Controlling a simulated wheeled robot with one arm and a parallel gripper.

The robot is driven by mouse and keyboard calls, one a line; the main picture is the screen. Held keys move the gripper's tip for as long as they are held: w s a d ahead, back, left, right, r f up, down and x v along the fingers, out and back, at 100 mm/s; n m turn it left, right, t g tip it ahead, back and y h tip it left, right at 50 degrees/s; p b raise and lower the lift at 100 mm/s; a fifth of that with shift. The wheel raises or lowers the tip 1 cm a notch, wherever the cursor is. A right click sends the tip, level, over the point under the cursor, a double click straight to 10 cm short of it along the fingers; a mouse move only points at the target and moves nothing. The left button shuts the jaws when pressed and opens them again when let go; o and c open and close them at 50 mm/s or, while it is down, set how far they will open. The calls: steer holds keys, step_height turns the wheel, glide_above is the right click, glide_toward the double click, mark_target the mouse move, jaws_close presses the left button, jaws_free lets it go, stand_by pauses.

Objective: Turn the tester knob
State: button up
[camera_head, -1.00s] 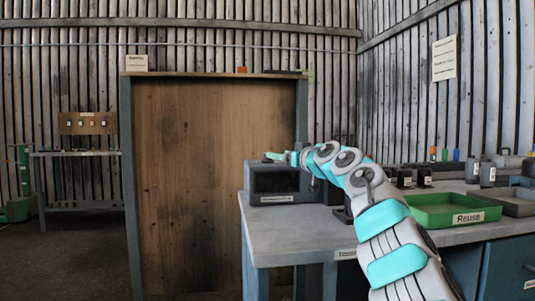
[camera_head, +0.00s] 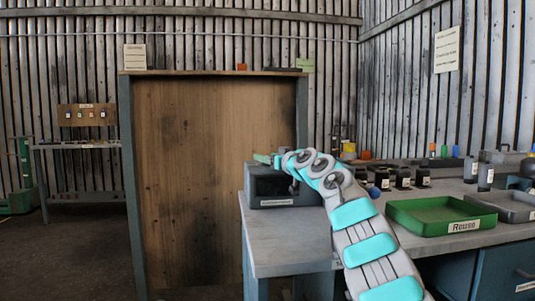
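The tester (camera_head: 270,189) is a dark grey box with a dark front panel and a small label strip below it. It stands near the left end of the grey workbench. Its knob cannot be made out; my arm covers the box's right side. My gripper (camera_head: 264,158) is at the box's top edge, at the far end of my arm, pointing left. It is small and partly hidden by my wrist, so I cannot tell whether its fingers are open or touching anything.
On the workbench (camera_head: 285,250), a green tray (camera_head: 440,214) labelled "Reuse" lies to the right, with a grey tray (camera_head: 512,204) beside it. Several dark blocks stand behind. A wooden panel (camera_head: 212,180) rises behind the bench's left end.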

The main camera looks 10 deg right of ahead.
steer(key=shift+w, duration=0.2)
jaws_close()
stand_by(0.6)
steer(key=shift+a, duration=0.1)
